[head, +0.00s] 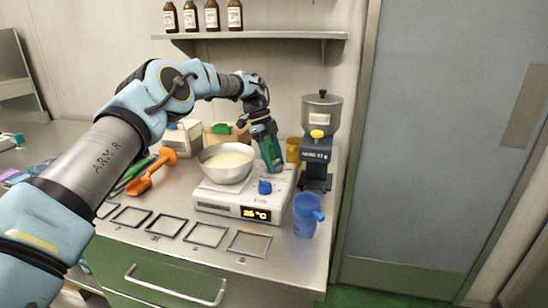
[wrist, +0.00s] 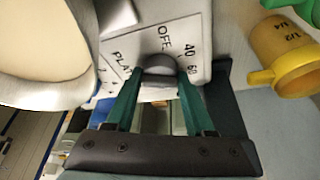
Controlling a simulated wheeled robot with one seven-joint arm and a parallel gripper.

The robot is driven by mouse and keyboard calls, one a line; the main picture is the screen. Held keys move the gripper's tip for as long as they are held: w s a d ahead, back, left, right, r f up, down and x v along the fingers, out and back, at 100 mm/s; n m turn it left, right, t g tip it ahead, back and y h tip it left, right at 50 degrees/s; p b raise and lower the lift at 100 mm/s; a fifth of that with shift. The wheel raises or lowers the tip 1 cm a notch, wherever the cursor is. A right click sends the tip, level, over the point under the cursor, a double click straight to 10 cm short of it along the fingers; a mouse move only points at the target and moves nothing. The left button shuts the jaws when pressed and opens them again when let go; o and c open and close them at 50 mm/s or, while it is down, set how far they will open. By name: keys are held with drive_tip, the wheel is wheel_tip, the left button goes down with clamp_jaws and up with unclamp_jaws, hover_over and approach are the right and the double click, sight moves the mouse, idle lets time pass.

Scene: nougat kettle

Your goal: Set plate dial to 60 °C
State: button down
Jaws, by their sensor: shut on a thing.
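The white hot plate (head: 225,207) stands on the steel counter, and its display (head: 255,214) reads 26 °C. A metal bowl of pale cream (head: 225,178) sits on it. My gripper (head: 277,168) reaches down to the rear right of the plate. In the wrist view my gripper (wrist: 160,80) is shut on the grey plate dial (wrist: 158,64), one green finger on each side. The marks OFF, 40 and 60 show around the dial. The dial's pointer cannot be made out. A blue knob (head: 265,187) sits at the plate's front right.
A dark grinder (head: 317,155) and a yellow measuring cup (head: 293,149) stand right of and behind my gripper; the cup (wrist: 283,55) also shows in the wrist view. A blue jug (head: 306,215) stands at front right. An orange scoop (head: 152,172) lies left. Black square frames (head: 205,235) line the front.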

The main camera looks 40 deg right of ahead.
idle(0.4)
drive_tip(key=shift+c, duration=1.4)
unclamp_jaws()
drive_tip(key=p+v, duration=0.4)
drive_tip(key=v, duration=0.6)
drive_tip(key=shift+r, duration=0.4)
drive_tip(key=shift+w, duration=0.15)
